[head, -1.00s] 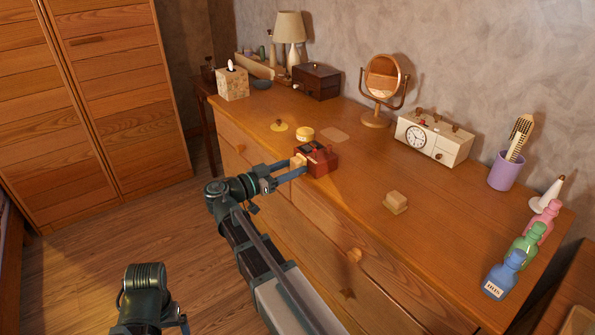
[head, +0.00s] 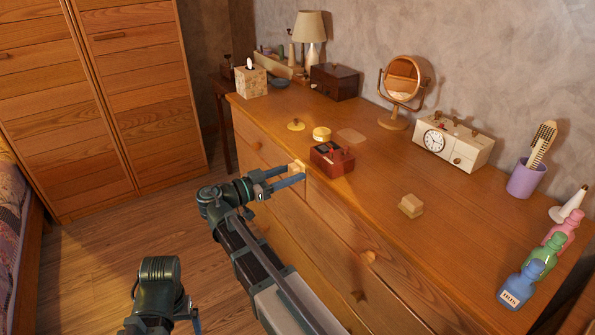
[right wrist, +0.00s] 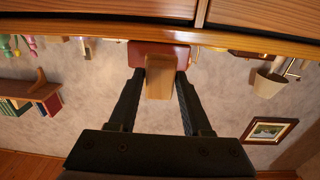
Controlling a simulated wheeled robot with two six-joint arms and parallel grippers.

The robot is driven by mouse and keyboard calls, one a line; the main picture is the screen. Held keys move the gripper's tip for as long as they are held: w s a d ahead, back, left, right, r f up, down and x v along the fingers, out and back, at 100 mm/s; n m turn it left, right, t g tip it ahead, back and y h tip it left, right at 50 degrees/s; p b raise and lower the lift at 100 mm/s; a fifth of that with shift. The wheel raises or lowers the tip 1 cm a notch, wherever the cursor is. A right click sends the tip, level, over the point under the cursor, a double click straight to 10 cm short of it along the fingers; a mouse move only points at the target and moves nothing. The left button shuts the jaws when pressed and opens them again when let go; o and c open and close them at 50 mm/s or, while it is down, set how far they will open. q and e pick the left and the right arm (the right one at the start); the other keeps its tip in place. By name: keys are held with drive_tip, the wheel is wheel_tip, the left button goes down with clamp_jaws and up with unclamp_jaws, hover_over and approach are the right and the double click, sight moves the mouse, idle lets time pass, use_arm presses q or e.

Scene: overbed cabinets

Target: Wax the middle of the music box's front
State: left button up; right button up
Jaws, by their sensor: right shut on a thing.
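The small dark red box (head: 333,160), which I take as the music box, sits near the front edge of the dresser top with small things on top. My right gripper (head: 294,176) is shut on a pale wooden block (head: 297,168). The block is just off the dresser's front edge, with a gap between it and the box's front. In the right wrist view, the block (right wrist: 160,80) is between the two fingers, with the red box (right wrist: 142,52) behind it. My left arm shows at the bottom; its fingers cannot be made out clearly.
Another wooden block (head: 411,205) lies to the right. Dresser top between is clear.

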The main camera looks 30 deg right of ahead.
sight(303, 169)
drive_tip(key=shift+a, duration=0.15)
drive_tip(key=shift+a, duration=1.45)
drive_tip(key=shift+s, duration=0.1)
drive_tip(key=shift+d, duration=0.15)
drive_tip(key=shift+w+d, duration=0.2)
drive_tip(key=shift+d, duration=3.25)
drive_tip(key=shift+d, duration=1)
drive_tip(key=shift+s, duration=2)
